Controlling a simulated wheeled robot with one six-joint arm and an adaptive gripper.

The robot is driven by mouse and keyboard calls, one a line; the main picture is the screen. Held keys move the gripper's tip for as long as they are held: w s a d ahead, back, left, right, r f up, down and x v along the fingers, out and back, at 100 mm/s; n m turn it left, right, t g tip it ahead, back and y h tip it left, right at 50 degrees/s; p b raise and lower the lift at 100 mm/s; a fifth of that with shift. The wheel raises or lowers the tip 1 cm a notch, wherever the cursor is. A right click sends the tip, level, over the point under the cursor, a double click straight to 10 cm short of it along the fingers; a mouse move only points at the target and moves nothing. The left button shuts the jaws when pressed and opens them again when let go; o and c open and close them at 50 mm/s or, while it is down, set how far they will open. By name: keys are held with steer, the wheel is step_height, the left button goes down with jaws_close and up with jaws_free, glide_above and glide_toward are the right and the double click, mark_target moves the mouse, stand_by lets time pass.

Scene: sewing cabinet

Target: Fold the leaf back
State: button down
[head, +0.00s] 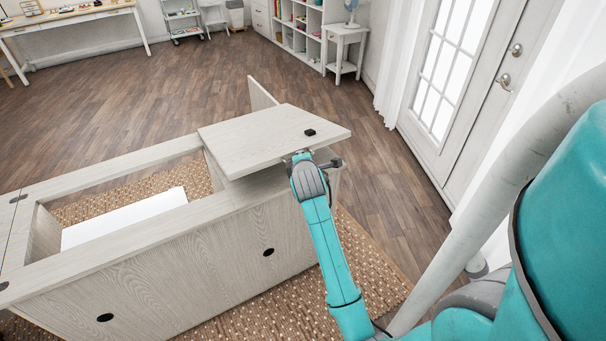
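The sewing cabinet (190,245) is pale wood with an open rectangular well in its top. The leaf (255,140) is a flat pale panel at the cabinet's right end, roughly level, and it reaches out past that end. A small black piece (310,132) sits on its upper face near the right edge. My gripper (300,157) is at the leaf's front edge, right of its middle. The wrist hides most of the fingers, so I cannot tell whether they are open, shut or touching the leaf.
A thin pale panel (262,95) stands upright behind the leaf. A white sheet-like piece (125,218) shows inside the well. A woven rug (375,265) lies under the cabinet. Wood floor (130,105) is clear behind; a glazed door (455,65) stands at the right.

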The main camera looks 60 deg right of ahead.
steer(key=w+d+r, duration=0.1)
steer(key=w+r, duration=0.1)
steer(key=r, duration=0.4)
steer(key=w+d+r, duration=0.2)
steer(key=w+r, duration=0.1)
steer(key=r, duration=0.4)
steer(key=shift+r, duration=0.2)
steer(key=c, duration=1.3)
jaws_free()
steer(key=shift+o, duration=0.2)
steer(key=v, duration=1.2)
steer(key=shift+f, duration=0.15)
